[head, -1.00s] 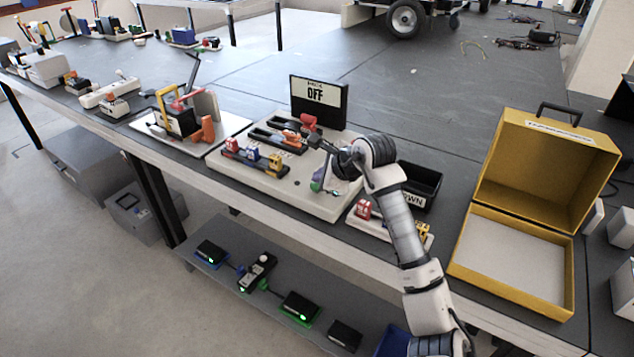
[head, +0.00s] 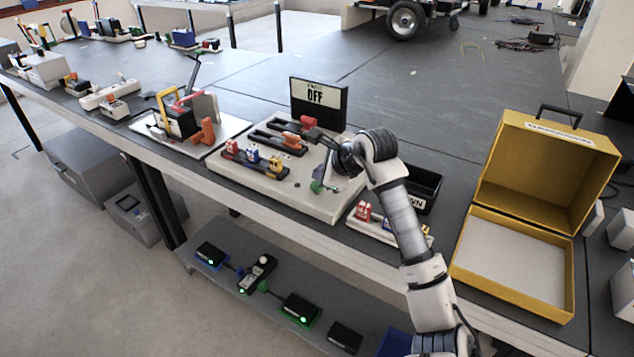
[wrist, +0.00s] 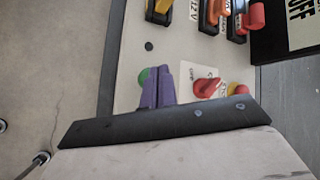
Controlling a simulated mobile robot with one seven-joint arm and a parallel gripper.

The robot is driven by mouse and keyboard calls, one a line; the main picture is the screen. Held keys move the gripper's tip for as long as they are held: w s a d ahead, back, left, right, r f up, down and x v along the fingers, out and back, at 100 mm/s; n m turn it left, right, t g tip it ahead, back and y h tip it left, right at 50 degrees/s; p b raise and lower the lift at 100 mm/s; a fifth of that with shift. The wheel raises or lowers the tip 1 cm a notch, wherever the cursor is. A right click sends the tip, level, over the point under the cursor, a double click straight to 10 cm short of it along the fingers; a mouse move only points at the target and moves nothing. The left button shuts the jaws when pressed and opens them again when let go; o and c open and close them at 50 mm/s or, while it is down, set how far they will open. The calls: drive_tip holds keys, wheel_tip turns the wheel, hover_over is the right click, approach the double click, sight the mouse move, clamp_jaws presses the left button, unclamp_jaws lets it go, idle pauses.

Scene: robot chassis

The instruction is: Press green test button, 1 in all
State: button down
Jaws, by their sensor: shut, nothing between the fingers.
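The green test button (head: 316,187) is on the front right of the pale test panel (head: 240,176). In the wrist view the green button (wrist: 143,76) shows as a round edge just left of my purple fingers, which partly cover it. My gripper (wrist: 161,70) is shut with nothing between its fingers. In the head view my gripper (head: 320,173) is over the panel, right beside the button. I cannot tell whether the fingertips touch it. A red knob (wrist: 207,88) stands to the right of the fingers in the wrist view.
Fuse-like blocks (head: 254,157) and levers (head: 275,138) are left of my gripper. A black bin (head: 425,182) and an open yellow case (head: 545,170) are to the right.

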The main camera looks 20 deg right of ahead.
drive_tip(key=shift+r, duration=0.15)
drive_tip(key=shift+r+p, duration=0.8)
drive_tip(key=shift+r, duration=1.7)
